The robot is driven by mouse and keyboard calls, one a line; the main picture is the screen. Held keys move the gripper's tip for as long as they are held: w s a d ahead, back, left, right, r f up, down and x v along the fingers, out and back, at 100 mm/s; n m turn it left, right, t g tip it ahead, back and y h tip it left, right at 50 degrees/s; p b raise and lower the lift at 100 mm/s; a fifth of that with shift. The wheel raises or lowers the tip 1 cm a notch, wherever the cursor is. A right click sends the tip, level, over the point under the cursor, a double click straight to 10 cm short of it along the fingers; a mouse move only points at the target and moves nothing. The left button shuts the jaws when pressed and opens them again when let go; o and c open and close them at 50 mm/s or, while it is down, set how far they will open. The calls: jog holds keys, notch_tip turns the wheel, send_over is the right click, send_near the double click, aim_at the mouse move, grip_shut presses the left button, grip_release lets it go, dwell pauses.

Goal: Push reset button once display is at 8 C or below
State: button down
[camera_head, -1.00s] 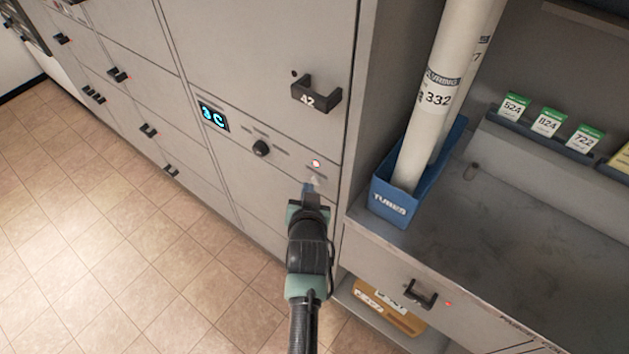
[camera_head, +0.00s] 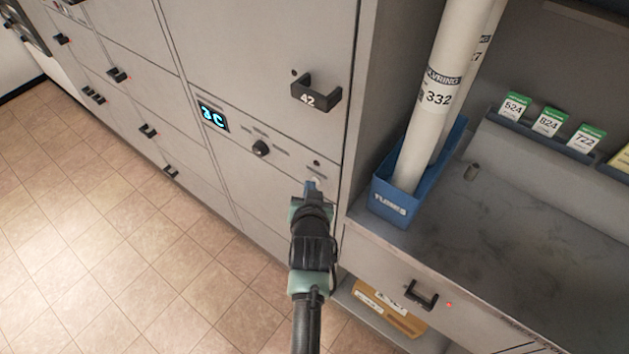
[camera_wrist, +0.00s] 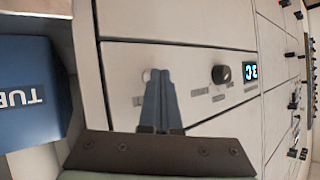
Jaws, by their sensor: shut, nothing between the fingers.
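The display (camera_head: 213,116) on the locker panel shows glowing cyan characters that look like "3C"; it also shows in the wrist view (camera_wrist: 251,70). A black knob (camera_head: 261,148) sits to its right, and in the wrist view the knob (camera_wrist: 221,74) is left of the display. A small pale round button (camera_head: 317,181) is on the panel below a small dark indicator spot (camera_head: 316,163). My gripper (camera_head: 311,185) is shut and empty, its tips at the button, partly hiding it. In the wrist view the button (camera_wrist: 147,75) shows just beside the fingertips (camera_wrist: 158,72). Contact cannot be told for certain.
The locker door above has a black handle (camera_head: 316,93) marked 42. A blue box (camera_head: 393,202) labelled TUBES holds white tubes (camera_head: 440,97) on the counter (camera_head: 480,232) at right. A drawer handle (camera_head: 421,295) sticks out below. Open tiled floor (camera_head: 110,240) lies to the left.

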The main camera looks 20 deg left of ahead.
jog(key=shift+s, duration=0.1)
jog(key=shift+s+a+p, duration=0.3)
jog(key=shift+s+p, duration=0.25)
jog(key=shift+s, duration=0.15)
jog(key=s, duration=0.1)
jog(key=s+a+p, duration=0.1)
jog(key=s, duration=0.1)
jog(key=s+p, duration=0.1)
jog(key=shift+s+a, duration=0.35)
dwell(1.1)
